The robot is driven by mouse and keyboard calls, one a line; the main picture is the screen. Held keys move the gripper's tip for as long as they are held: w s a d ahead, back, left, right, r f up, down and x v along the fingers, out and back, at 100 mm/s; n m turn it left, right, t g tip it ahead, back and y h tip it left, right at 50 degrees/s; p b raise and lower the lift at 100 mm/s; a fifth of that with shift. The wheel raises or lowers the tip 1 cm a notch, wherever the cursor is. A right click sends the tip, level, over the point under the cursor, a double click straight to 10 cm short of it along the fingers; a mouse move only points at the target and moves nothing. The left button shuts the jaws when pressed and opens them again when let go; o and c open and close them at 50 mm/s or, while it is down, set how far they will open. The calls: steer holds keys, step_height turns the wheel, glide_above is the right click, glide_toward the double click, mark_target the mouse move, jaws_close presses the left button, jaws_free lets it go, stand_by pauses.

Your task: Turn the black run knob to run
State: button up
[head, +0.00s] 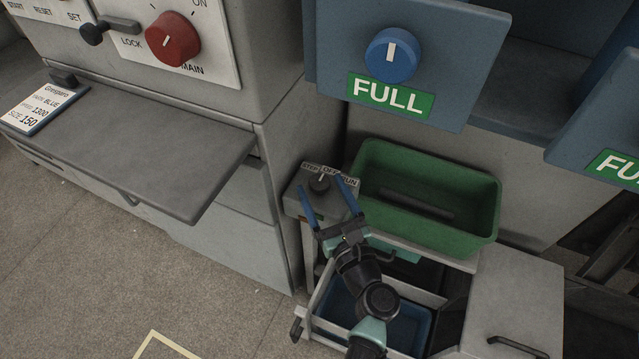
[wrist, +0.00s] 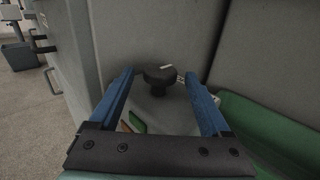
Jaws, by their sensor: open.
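The knob's white pointer line points up, near OFF in the head view. In the wrist view the knob (wrist: 160,76) stands upright between and beyond the fingertips. My gripper (head: 326,186) is open, its two blue fingers spread on either side of the knob. The wrist view shows my gripper (wrist: 163,75) empty. I cannot tell whether a finger touches the knob.
A green bin (head: 480,245) stands just right of the box. Below is an open drawer with a blue tray (head: 405,345). A grey shelf (head: 150,160) juts out at left, under a panel with a red main knob (head: 172,40). A blue FULL knob (head: 391,55) is above.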

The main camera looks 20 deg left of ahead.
steer(key=shift+x, duration=1.05)
jaws_close()
